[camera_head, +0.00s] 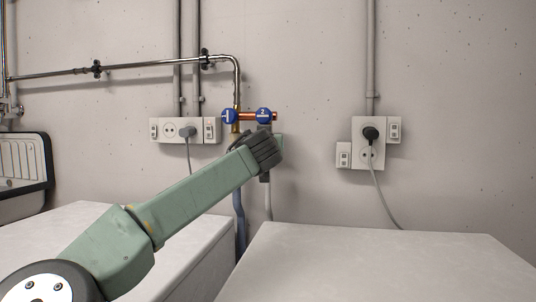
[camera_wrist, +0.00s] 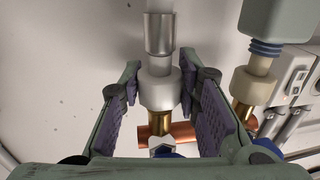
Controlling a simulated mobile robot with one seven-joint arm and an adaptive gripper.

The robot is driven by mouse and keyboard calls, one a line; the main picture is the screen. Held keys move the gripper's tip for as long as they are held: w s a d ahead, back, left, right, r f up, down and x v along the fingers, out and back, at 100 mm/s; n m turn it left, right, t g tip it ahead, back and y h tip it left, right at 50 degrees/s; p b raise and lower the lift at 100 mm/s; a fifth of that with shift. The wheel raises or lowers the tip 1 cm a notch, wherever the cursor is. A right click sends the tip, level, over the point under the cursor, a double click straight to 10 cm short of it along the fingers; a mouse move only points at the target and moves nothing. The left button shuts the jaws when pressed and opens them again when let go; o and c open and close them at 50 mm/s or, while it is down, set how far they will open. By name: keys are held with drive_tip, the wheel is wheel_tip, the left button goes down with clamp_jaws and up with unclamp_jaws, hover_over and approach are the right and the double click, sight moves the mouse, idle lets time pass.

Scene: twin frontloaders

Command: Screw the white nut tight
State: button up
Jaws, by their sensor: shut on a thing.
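The white nut (camera_wrist: 160,88) sits in the middle of the wrist view, where a grey hose end (camera_wrist: 159,34) meets a brass valve outlet (camera_wrist: 160,122). My gripper (camera_wrist: 160,80) is shut on this nut, with one purple-padded finger on each side of it. In the head view my arm reaches up to the valve with the blue handle marked 2 (camera_head: 263,115). The arm's end hides the nut and the fingertips there. The grey hose (camera_head: 268,200) hangs below.
A second, cream nut (camera_wrist: 250,88) on a neighbouring brass outlet stands close to the right finger in the wrist view. The valve with handle 1 (camera_head: 229,116) is left of valve 2. Sockets (camera_head: 370,142) are on the wall. Two white machine tops (camera_head: 370,262) stand below.

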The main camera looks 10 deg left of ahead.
drive_tip(key=n+y+b, duration=0.1)
drive_tip(key=y+b, duration=0.1)
drive_tip(key=shift+f+n+g+y, duration=0.2)
drive_tip(key=shift+n+g+y, duration=0.1)
drive_tip(key=shift+n, duration=0.1)
drive_tip(key=shift+d+r+n+g+y, duration=0.15)
drive_tip(key=shift+n+g+y, duration=0.15)
drive_tip(key=shift+n+y, duration=0.35)
drive_tip(key=shift+s+a+r+n+y, duration=0.25)
drive_tip(key=shift+r+y, duration=0.15)
drive_tip(key=shift+y, duration=0.25)
drive_tip(key=shift+s+a+n+g+y, duration=0.2)
drive_tip(key=shift+n+g+y, duration=0.1)
drive_tip(key=shift+g+y, duration=0.15)
drive_tip(key=o, duration=1)
drive_tip(key=shift+w+d, duration=0.1)
drive_tip(key=shift+w, duration=0.05)
drive_tip(key=shift+f, duration=0.1)
drive_tip(key=shift+d, duration=0.2)
